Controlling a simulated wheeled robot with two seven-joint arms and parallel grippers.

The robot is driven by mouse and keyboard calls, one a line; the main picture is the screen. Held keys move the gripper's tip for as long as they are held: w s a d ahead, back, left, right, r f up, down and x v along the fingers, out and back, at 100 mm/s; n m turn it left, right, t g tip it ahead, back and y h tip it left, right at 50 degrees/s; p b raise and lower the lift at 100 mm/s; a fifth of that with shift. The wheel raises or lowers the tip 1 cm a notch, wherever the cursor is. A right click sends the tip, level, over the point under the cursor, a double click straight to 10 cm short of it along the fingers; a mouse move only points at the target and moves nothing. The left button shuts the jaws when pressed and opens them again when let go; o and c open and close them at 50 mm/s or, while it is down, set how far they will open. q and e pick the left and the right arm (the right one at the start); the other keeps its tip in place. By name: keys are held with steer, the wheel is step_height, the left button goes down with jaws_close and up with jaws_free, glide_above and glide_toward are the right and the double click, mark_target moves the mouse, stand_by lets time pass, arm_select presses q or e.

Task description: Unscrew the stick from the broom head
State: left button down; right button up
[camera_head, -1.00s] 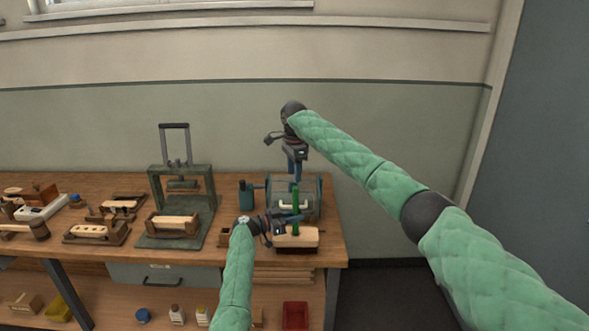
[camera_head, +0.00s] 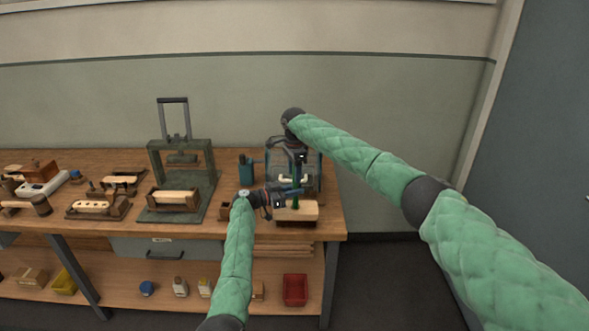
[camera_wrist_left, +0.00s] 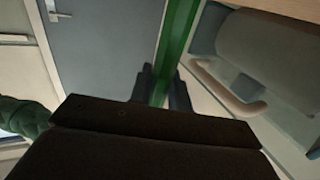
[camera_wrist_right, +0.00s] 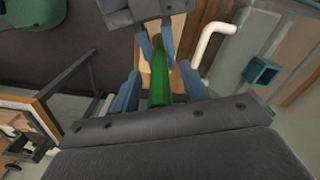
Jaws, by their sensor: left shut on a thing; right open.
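The broom head (camera_head: 306,211), a pale wooden block with a dark underside, is at the right end of the bench. My left gripper (camera_wrist_left: 161,90) is shut on the stick (camera_wrist_left: 177,45), low down, just above the broom head. My right gripper (camera_wrist_right: 160,90) is open, pointing down from above, with its blue fingers on either side of the stick and gaps visible. My left gripper's fingers (camera_wrist_right: 156,42) also show around the stick in the right wrist view.
Behind the stick stands a glass-sided machine with a pale handle (camera_wrist_left: 228,90). A teal cup (camera_head: 246,172) is left of it. A green press (camera_head: 180,150) and wooden blocks fill the bench's left. A red bin (camera_head: 295,290) is on the shelf below.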

jaws_close()
steer(key=n, duration=0.4)
steer(key=shift+r, duration=0.1)
stand_by(1.1)
steer(key=shift+c, duration=0.4)
jaws_free()
steer(key=shift+r, duration=2.2)
